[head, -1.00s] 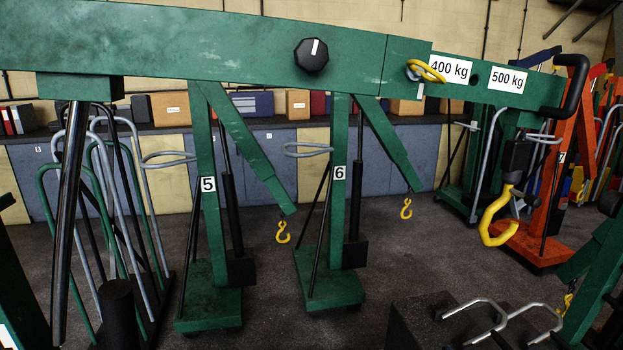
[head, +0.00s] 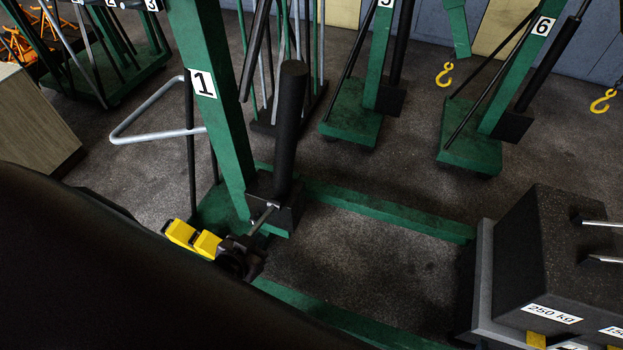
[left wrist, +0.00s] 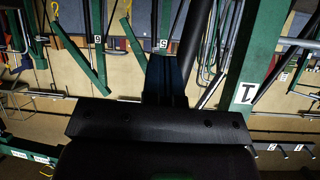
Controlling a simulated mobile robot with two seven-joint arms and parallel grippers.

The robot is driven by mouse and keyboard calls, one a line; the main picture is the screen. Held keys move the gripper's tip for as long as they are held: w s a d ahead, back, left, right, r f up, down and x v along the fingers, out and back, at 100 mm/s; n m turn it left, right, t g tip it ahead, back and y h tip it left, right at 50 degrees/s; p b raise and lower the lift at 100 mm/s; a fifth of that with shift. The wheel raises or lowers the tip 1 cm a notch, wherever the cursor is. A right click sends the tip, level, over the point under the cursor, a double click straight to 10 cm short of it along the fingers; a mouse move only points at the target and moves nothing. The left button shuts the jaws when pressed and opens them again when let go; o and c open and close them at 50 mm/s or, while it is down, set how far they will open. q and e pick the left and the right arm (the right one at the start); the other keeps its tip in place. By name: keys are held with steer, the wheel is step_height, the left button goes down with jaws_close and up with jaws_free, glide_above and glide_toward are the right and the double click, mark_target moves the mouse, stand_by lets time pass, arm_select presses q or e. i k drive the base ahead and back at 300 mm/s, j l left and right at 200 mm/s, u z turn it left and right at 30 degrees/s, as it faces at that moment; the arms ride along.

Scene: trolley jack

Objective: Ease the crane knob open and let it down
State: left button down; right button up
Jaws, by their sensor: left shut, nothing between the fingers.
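The green crane marked 1 (head: 228,140) stands in the middle left of the head view, with a thick black cylinder (head: 290,130) beside its post. A thin metal rod (head: 262,218) shows at the cylinder's foot. I cannot make out the crane knob clearly. My left gripper (head: 242,257) is dark, shut and empty, low in front of the cylinder's foot; whether it touches the rod is unclear. In the left wrist view its dark fingers (left wrist: 165,80) are together, with the crane's post (left wrist: 257,60) to their right. My right gripper is not in view.
Green base legs (head: 390,210) run along the floor. A black weight marked 250 kg (head: 550,260) stands at right. Cranes 5 (head: 355,118) and 6 (head: 470,145) stand behind. Floor between the legs is clear.

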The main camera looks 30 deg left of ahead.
mark_target(254, 219)
steer(key=k+u, duration=0.1)
steer(key=u, duration=0.25)
steer(key=k+j+u, duration=0.1)
steer(key=u, duration=0.2)
